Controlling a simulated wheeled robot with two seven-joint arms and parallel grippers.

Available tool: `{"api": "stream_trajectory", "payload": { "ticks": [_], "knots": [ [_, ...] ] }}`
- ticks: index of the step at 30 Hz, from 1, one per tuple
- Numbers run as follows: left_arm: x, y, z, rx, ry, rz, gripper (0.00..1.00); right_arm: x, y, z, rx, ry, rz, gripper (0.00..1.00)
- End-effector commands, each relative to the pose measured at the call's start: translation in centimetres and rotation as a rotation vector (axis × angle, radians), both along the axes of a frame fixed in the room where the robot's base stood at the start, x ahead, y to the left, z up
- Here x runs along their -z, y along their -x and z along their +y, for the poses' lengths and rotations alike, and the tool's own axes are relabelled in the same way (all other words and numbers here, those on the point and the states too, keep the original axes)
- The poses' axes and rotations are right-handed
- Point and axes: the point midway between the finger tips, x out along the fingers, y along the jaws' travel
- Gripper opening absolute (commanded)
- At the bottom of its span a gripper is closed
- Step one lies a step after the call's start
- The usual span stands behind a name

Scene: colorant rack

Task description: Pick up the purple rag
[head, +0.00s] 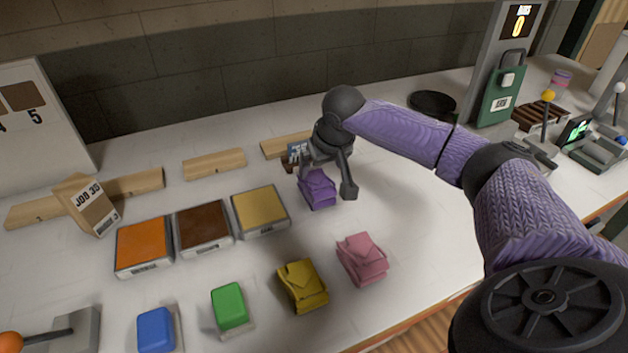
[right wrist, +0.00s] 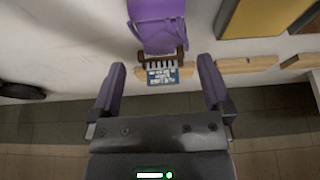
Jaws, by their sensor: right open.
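The purple rag (head: 318,190) is a folded cloth on the white table, right of the yellow tray, in the head view. In the right wrist view the purple rag (right wrist: 158,24) shows at the top centre, beyond the fingertips. My right gripper (head: 328,178) is at the rag in the head view, one finger to the right of it. In the right wrist view my right gripper (right wrist: 160,78) has its two fingers wide apart with no rag between them. A small rack with a blue-and-white label (right wrist: 163,75) lies behind the rag, between the fingers in that view. My left gripper is not in view.
A pink rag (head: 362,259) and a yellow rag (head: 302,285) lie nearer the front. Orange (head: 143,246), brown (head: 203,228) and yellow (head: 260,211) trays stand left of the purple rag. Wooden blocks (head: 214,164) line the back. The table right of the rags is clear.

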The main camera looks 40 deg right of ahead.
Motion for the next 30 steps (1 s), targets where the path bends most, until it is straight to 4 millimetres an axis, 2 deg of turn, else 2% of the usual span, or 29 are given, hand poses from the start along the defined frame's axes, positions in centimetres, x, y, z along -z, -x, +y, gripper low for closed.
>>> {"api": "stream_trajectory", "payload": {
  "ticks": [9, 12, 18, 28, 30],
  "knots": [
    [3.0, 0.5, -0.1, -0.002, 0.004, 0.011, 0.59, 5.7, -1.9, -0.5, 0.001, -0.001, 0.001, 1.0],
    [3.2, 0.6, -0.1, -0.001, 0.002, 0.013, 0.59, 6.4, -2.2, -0.6, 0.0, 0.001, 0.0, 1.0],
    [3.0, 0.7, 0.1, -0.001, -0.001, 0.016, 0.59, 6.2, -2.2, -0.6, -0.001, 0.002, -0.001, 1.0],
    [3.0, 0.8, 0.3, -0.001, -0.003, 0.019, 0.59, 6.2, -2.2, -0.6, -0.001, 0.002, -0.001, 0.3],
    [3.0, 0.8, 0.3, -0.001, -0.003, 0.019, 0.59, 6.2, -2.2, -0.6, 0.0, 0.001, -0.001, 0.26]
  ]
}}
